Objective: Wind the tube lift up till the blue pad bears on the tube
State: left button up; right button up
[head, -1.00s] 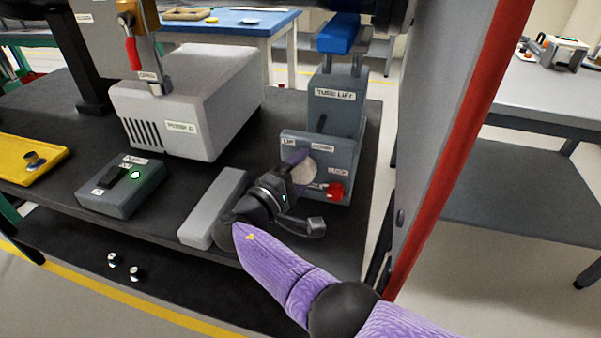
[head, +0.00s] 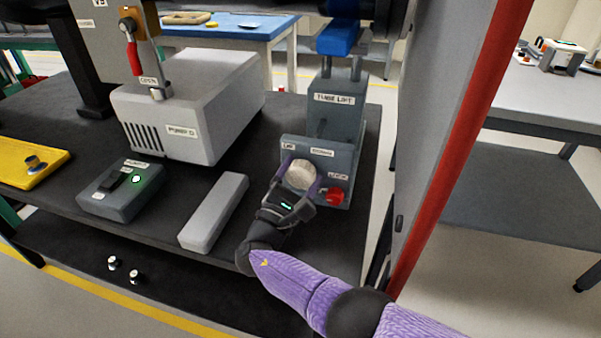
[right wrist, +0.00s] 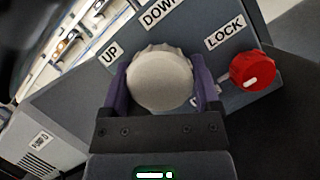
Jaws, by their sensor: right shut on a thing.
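The tube lift (head: 337,110) is a grey box near the right end of the dark bench. Its blue pad (head: 338,40) stands on top on posts, just under the dark tube (head: 368,14); I cannot tell whether they touch. On its front is a pale ridged knob (head: 300,175), with UP and DOWN labels above it in the right wrist view. My right gripper (head: 298,180) is shut on this knob, a purple finger on each side; the knob shows between them in the right wrist view (right wrist: 160,82). A red lock knob (right wrist: 254,71) sits beside it. My left gripper is not in view.
A white pump box (head: 190,110) stands left of the lift. A grey bar (head: 213,212) and a switch box with a green light (head: 120,190) lie in front. A red-edged upright panel (head: 450,140) stands close on the right.

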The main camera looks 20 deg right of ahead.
aim_at(297, 181)
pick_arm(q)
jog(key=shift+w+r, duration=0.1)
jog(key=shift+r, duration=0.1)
pick_arm(e)
jog(key=shift+n+t+y, duration=0.3)
jog(key=shift+n+t, duration=0.1)
jog(key=shift+n, duration=0.8)
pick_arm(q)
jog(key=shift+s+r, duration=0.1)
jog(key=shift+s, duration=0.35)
pick_arm(e)
jog(key=shift+f+n, duration=0.1)
jog(key=shift+n, duration=0.3)
